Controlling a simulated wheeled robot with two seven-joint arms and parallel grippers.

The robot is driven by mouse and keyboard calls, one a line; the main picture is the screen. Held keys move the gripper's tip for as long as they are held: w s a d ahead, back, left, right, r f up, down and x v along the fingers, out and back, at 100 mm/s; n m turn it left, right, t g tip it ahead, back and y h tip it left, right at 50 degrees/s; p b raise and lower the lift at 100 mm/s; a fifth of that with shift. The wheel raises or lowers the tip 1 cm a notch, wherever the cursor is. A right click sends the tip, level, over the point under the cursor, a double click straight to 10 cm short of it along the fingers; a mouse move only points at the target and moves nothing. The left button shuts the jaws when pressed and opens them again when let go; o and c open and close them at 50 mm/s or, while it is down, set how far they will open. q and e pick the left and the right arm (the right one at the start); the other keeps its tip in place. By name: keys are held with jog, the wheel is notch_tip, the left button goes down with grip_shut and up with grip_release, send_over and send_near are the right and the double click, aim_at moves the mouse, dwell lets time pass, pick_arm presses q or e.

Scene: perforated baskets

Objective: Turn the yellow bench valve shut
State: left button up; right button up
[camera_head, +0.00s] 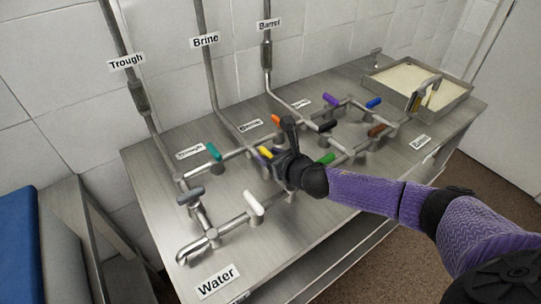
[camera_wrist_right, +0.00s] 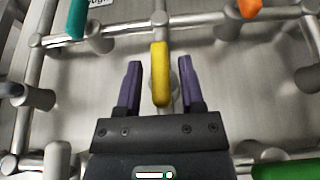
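The yellow valve handle (camera_head: 265,152) is on the pipework in the middle of the steel bench, partly hidden by my right gripper in the head view. In the right wrist view the yellow handle (camera_wrist_right: 160,75) runs lengthwise between the fingers, with a gap on both sides. My right gripper (camera_wrist_right: 158,85) has its two purple fingers apart and holds nothing. In the head view my right gripper (camera_head: 277,155) is right at the yellow handle. My left gripper is not in view.
Nearby handles are teal (camera_head: 214,151), orange (camera_head: 277,119), black (camera_head: 327,126), green (camera_head: 326,158) and white (camera_head: 254,203). A tray of pale liquid (camera_head: 455,98) stands at the back right. Pipes rise along the tiled wall.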

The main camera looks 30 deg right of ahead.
grip_shut()
